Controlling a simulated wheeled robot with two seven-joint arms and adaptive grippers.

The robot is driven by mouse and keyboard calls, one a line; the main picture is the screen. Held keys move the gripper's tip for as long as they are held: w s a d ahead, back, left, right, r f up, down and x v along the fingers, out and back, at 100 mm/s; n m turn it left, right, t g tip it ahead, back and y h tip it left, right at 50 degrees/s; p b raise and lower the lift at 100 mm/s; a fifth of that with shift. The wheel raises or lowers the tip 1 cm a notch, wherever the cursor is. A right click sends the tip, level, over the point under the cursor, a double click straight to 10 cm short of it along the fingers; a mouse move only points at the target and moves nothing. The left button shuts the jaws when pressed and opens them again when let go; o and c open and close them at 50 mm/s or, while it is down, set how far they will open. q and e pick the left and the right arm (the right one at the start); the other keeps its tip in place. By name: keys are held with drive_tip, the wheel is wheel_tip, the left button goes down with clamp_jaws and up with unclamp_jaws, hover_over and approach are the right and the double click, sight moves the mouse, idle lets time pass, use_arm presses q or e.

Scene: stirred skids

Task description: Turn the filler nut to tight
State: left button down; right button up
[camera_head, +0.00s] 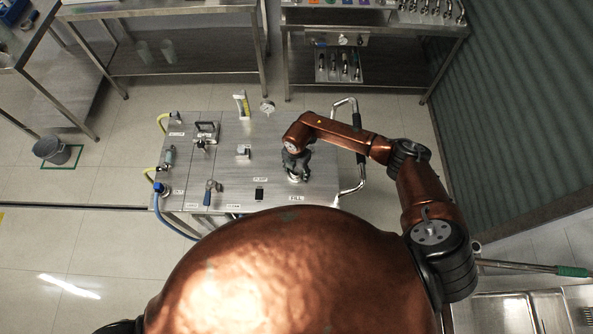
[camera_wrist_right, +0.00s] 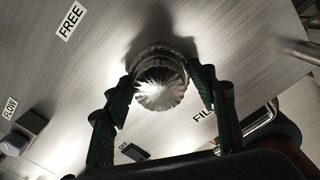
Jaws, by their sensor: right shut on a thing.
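The filler nut (camera_wrist_right: 160,88) is a round, silver, ribbed knob on the metal panel, near the FILL label. My right gripper (camera_wrist_right: 164,84) reaches down over it, with one dark finger on each side, shut on the nut. In the head view my right gripper (camera_head: 295,168) points down at the skid's right part and hides most of the nut. The nut's tightness cannot be read from its look. My left gripper is not in view.
The skid top (camera_head: 225,165) also carries a gauge (camera_head: 267,107), a yellow-and-white upright part (camera_head: 242,103), a lever valve (camera_head: 211,190) and hose fittings on its left. A bent silver rail (camera_head: 352,188) edges its right side. Steel benches stand behind.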

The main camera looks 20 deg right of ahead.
drive_tip(key=shift+m+p, duration=0.45)
drive_tip(key=shift+m, duration=0.75)
drive_tip(key=o, duration=1.2)
drive_tip(key=shift+c, duration=0.2)
drive_tip(key=shift+r, duration=0.15)
wheel_tip(320, 180, up, 12)
drive_tip(key=shift+f, duration=0.2)
